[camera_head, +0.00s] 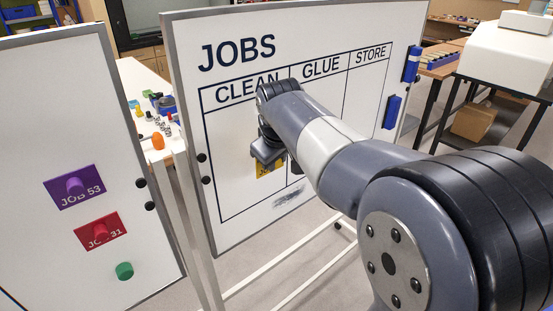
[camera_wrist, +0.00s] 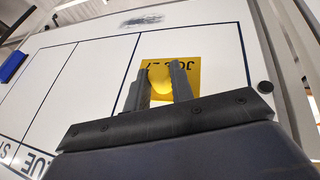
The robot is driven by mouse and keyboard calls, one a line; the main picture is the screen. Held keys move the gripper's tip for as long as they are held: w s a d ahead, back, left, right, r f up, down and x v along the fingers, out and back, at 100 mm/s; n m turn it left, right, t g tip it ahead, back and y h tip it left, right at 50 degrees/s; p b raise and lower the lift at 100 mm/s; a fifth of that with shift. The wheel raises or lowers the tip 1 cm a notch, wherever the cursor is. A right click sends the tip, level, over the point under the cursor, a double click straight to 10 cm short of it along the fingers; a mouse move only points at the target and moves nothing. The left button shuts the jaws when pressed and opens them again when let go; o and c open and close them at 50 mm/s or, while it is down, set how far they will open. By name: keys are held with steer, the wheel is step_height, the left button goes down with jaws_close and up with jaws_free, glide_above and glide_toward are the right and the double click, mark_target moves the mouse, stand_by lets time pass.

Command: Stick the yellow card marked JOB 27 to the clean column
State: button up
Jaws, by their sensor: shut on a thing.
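The yellow card marked JOB 27 (camera_head: 268,170) is at the board, inside the column headed CLEAN (camera_head: 236,130). In the wrist view the card (camera_wrist: 190,68) appears upside down, with a round yellow knob between my fingers. My gripper (camera_wrist: 161,80) is shut on that knob. In the head view my gripper (camera_head: 268,150) is in front of the card and hides part of it. The card lies within the column's lines. I cannot tell whether its back touches the board.
A dark smudge (camera_head: 289,196) marks the board below the columns. Blue holders (camera_head: 392,112) are on the board's right edge. A second board at left bears a purple JOB 53 card (camera_head: 90,187), a red card (camera_head: 102,238) and a green magnet (camera_head: 124,271).

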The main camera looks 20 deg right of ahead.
steer(key=w, duration=0.1)
steer(key=w+a+p, duration=0.1)
steer(key=w, duration=0.1)
steer(key=w+a+p, duration=0.1)
steer(key=w, duration=0.1)
stand_by(0.5)
steer(key=shift+p, duration=0.3)
stand_by(0.6)
steer(key=o, duration=0.4)
steer(key=shift+c, duration=0.8)
